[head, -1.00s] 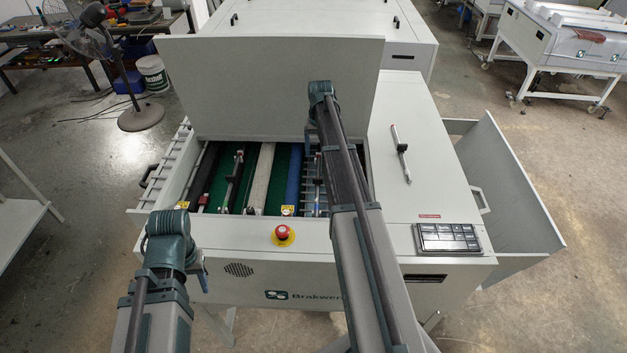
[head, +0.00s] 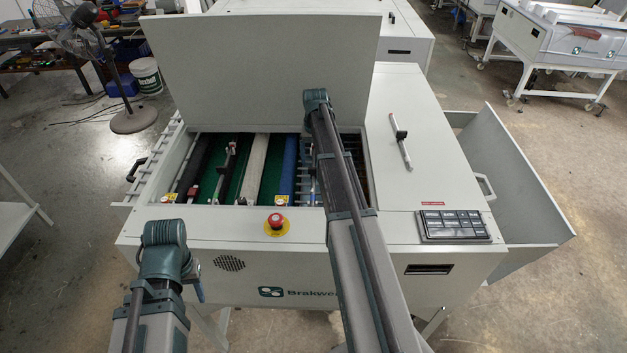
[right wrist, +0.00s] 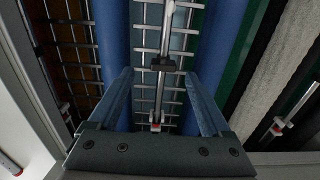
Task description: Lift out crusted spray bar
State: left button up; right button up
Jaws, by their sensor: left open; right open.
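One spray bar (right wrist: 159,95), a thin metal rod with a dark middle block and a red-and-white end, lies over a wire rack between two blue rollers in the right wrist view. My right gripper (right wrist: 159,76) is open, its two fingers on either side of the bar, apart from it; the head view hides this gripper behind its arm. A second bar (head: 225,172) lies in the open bay; its red-and-white end shows in the right wrist view (right wrist: 279,126). A third bar (head: 402,142) rests on the machine's top. I cannot make out crust. My left gripper (head: 199,287) is mostly hidden behind its arm, low before the machine.
The raised lid (head: 265,70) stands behind the bay. The bay also holds a pale roller (head: 256,170) and a blue roller (head: 288,168). A red stop button (head: 276,222) sits on the front edge, a control panel (head: 452,225) at right. An open side panel (head: 525,185) juts out right.

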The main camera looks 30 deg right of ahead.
aim_at(314, 168)
jog(key=f+b, duration=0.5)
jog(key=shift+w+a+f, duration=0.15)
jog(key=shift+a, duration=0.05)
jog(key=shift+c, duration=0.4)
grip_shut()
